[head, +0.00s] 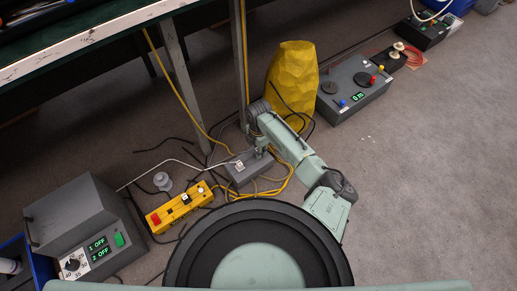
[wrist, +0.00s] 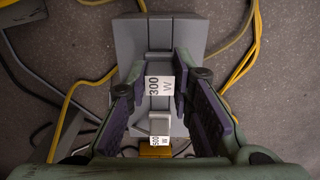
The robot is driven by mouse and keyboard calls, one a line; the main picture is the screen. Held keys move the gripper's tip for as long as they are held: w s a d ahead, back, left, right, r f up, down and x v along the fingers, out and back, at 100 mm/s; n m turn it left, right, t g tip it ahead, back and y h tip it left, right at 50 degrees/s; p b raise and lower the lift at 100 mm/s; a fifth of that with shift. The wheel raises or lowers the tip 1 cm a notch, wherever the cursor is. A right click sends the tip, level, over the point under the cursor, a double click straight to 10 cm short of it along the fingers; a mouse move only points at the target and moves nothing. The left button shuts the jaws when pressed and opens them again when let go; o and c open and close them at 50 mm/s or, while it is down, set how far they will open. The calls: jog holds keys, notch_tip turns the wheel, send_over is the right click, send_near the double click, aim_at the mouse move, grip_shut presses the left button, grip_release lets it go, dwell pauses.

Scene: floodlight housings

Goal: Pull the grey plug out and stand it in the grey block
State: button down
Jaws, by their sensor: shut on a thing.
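The grey block (head: 256,176) lies on the floor near the bench leg; it also shows in the wrist view (wrist: 190,35). My gripper (head: 260,152) is over its far right part. In the wrist view my gripper (wrist: 160,68) points down at the block, with its fingers on either side of a grey plug (wrist: 159,106) tagged 300 W, and is shut on it. A second tag, 500 W (wrist: 158,141), marks another grey piece nearer the wrist. The fingers partly hide the contact, and I cannot tell whether the held plug is seated in the block or just above it.
A yellow power strip (head: 165,215) lies left of the block, with a small grey round piece (head: 162,181) beyond it. Loose cables surround both. A yellow bag (head: 293,75) and a grey control box (head: 350,95) stand behind.

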jog(key=shift+f+b, duration=0.4)
jog(key=shift+f, duration=0.3)
jog(key=c, duration=1.3)
grip_release()
jog(key=shift+c, duration=0.2)
jog(key=shift+r+p, duration=3.55)
